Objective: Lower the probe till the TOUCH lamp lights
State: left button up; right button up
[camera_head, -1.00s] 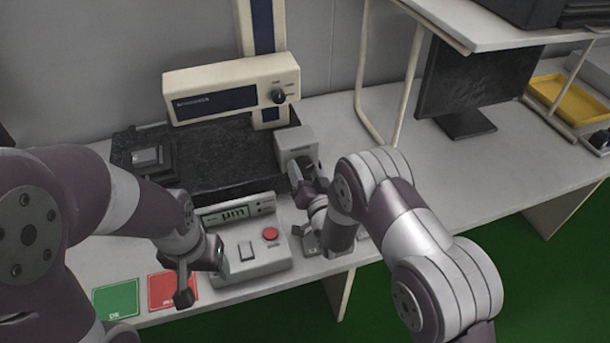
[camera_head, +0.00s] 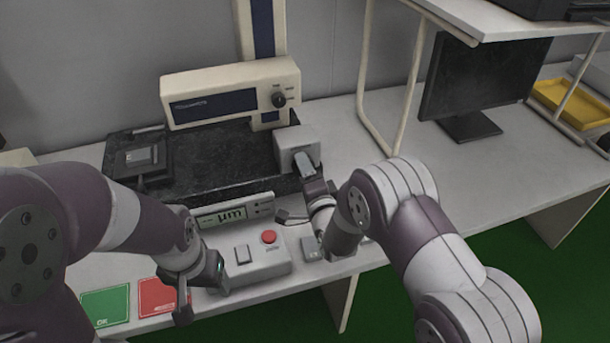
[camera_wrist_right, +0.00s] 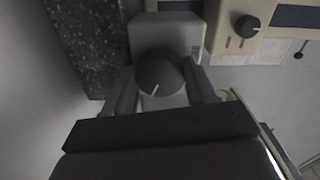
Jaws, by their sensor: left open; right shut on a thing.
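My right gripper (camera_wrist_right: 163,92) is shut on a dark round knob (camera_wrist_right: 158,70) with a white pointer line, on the front of a grey box (camera_wrist_right: 165,32). In the head view the grey box (camera_head: 295,140) stands at the right end of the black slab, with my right gripper (camera_head: 298,190) in front of it. My left gripper (camera_head: 203,293) is open and empty, near the left front of the control box (camera_head: 258,262). The control box carries a display panel reading "µm" (camera_head: 224,215). I cannot make out the probe tip or a lit TOUCH lamp.
A cream instrument head (camera_head: 230,92) on a column stands over the black slab (camera_head: 225,158). Green (camera_head: 105,306) and red (camera_head: 158,298) cards lie at the front left. A monitor (camera_head: 480,85) and yellow tray (camera_head: 570,103) stand right.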

jog(key=shift+m+b, duration=0.5)
jog(key=shift+m, duration=1)
jog(key=o, duration=1.1)
jog(key=shift+c, duration=0.2)
jog(key=v, duration=1.2)
jog(key=shift+s, duration=0.35)
jog(key=shift+d, duration=0.15)
